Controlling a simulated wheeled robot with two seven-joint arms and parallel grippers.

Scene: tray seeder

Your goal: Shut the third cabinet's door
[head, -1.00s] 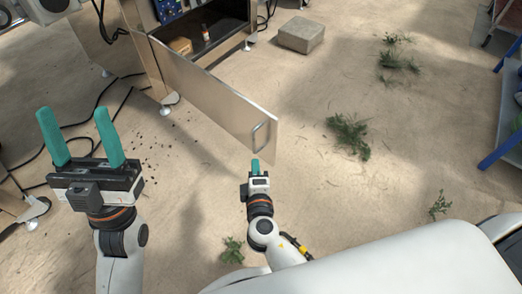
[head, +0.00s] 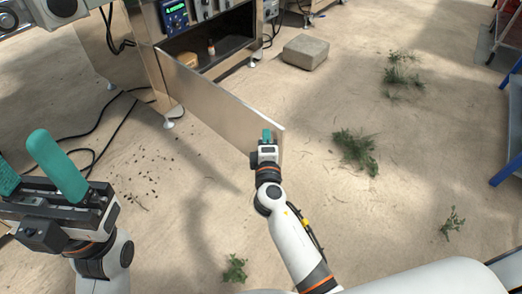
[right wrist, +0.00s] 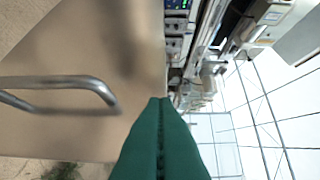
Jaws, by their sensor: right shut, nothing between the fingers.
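The cabinet door (head: 213,101) is a flat metal panel. In the head view it stands open, swung out from the cabinet (head: 210,54) toward me. My right gripper (head: 266,134) is shut and empty at the door's free end, in front of its face. In the right wrist view the door (right wrist: 90,40) fills the left side and its bar handle (right wrist: 65,82) lies left of the shut green fingers (right wrist: 160,125). I cannot tell whether the fingers touch the door. My left gripper (head: 30,170) is open and empty at the lower left, away from the door.
A grey block (head: 306,52) lies on the ground right of the cabinet. Several weed tufts (head: 355,148) grow to the right. Black cables (head: 85,145) run over the sand at left. A blue-legged table (head: 508,150) stands at the right edge. The sand between door and block is clear.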

